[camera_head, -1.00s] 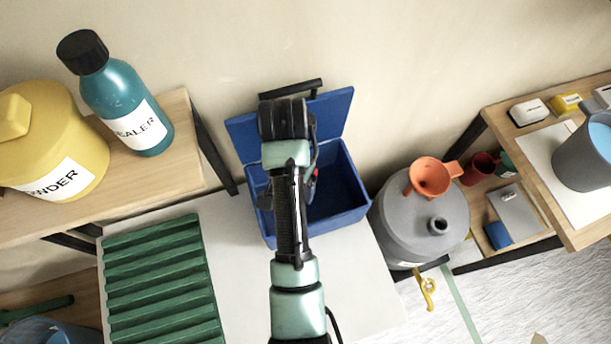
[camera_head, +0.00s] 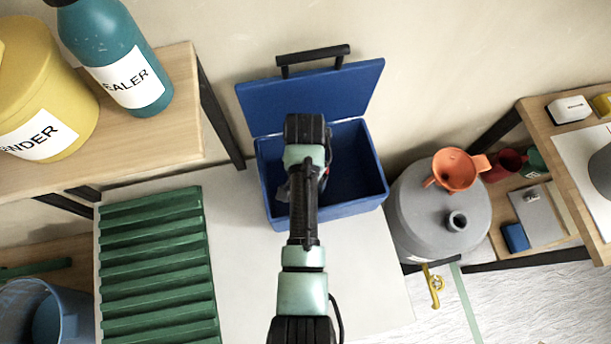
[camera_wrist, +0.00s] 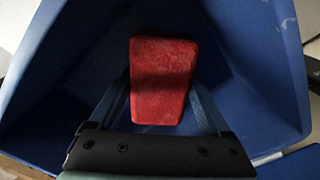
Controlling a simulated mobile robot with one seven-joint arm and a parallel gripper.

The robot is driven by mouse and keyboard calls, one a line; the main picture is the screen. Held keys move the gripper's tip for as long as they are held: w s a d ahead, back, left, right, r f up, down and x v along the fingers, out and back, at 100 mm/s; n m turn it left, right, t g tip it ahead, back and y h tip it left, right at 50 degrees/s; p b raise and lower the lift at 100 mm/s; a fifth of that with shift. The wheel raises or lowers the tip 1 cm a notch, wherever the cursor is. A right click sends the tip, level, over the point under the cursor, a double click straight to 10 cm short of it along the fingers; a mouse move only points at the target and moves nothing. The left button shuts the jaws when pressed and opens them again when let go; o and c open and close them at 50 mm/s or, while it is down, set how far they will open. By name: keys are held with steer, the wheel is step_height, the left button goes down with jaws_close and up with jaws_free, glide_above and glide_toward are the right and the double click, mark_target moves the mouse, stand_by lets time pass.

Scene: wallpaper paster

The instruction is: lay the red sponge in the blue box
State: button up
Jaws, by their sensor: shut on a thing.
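The blue box (camera_head: 355,208) stands open on a pale surface, its lid (camera_head: 310,100) tilted back towards the wall. My arm reaches over the box, and hides my fingertips and most of the sponge in the head view. In the wrist view my gripper (camera_wrist: 160,100) is shut on the red sponge (camera_wrist: 162,65), one finger at each side. The sponge is held inside or just over the open box, with blue walls around it. I cannot tell whether it touches the box floor.
A green ribbed rack (camera_head: 155,270) lies left of the box. A grey tank (camera_head: 430,215) with an orange funnel (camera_head: 457,170) stands close on the right. A shelf with a yellow tub (camera_head: 40,95) and a teal bottle (camera_head: 118,55) is at upper left.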

steer(key=shift+f, duration=0.6)
steer(key=o, duration=1.2)
steer(key=shift+f, duration=0.15)
step_height(320, 180, up, 12)
steer(key=shift+r+p, duration=0.2)
steer(key=shift+p, duration=0.25)
steer(key=shift+f, duration=0.1)
